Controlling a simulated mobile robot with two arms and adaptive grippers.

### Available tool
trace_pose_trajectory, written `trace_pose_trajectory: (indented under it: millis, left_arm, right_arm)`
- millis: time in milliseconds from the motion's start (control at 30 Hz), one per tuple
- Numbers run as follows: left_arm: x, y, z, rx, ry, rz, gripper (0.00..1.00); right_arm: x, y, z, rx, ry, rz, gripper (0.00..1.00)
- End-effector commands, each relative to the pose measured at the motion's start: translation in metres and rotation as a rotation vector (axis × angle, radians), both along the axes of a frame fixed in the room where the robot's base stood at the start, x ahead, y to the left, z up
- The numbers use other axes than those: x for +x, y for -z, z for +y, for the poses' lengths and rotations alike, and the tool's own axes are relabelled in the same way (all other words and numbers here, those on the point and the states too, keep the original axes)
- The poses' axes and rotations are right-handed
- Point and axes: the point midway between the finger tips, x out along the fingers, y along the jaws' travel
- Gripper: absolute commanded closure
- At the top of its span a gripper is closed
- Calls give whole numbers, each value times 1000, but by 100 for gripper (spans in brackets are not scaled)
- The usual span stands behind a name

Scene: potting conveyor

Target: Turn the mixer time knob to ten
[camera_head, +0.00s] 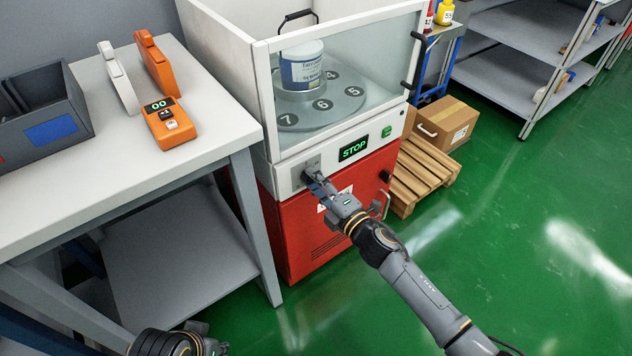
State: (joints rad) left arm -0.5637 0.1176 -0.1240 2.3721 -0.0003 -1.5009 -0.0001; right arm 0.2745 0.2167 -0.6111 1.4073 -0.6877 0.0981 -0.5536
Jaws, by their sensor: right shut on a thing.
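The mixer (290,235) is a white and red cabinet with a clear guard on top. Its front panel has a display (353,149) reading STOP in green and a small green button (387,132). My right gripper (312,178) is at the left part of this panel, in front of a grey plate (313,163). It is shut on the time knob, which its fingers hide, so the setting cannot be read. My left gripper (207,341) shows only in part at the bottom edge; its fingers cannot be made out.
Inside the mixer, a white tub (302,68) stands on a numbered turntable (338,104). A white table (215,127) at left bears an orange device (169,125) and a grey bin (60,125). A pallet (422,172) and a cardboard box (447,121) stand right of the mixer. Green floor is open at right.

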Motion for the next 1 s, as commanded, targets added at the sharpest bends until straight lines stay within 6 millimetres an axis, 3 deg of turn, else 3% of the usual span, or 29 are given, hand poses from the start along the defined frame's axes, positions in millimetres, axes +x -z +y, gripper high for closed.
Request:
trace_pose_trajectory:
  millis: [233, 600, 1000]
  left_arm:
    - [2, 2, 0, 0, 0, -2, 72]
    - [8, 62, -3, 1, 6, 38, 72]
    - [-5, 139, -2, 4, 13, 78, 72]
  right_arm:
    - [0, 0, 0, 32, 0, 24, 98]
    - [0, -2, 0, 234, 2, 174, 98]
    - [0, -1, 0, 537, 2, 394, 98]
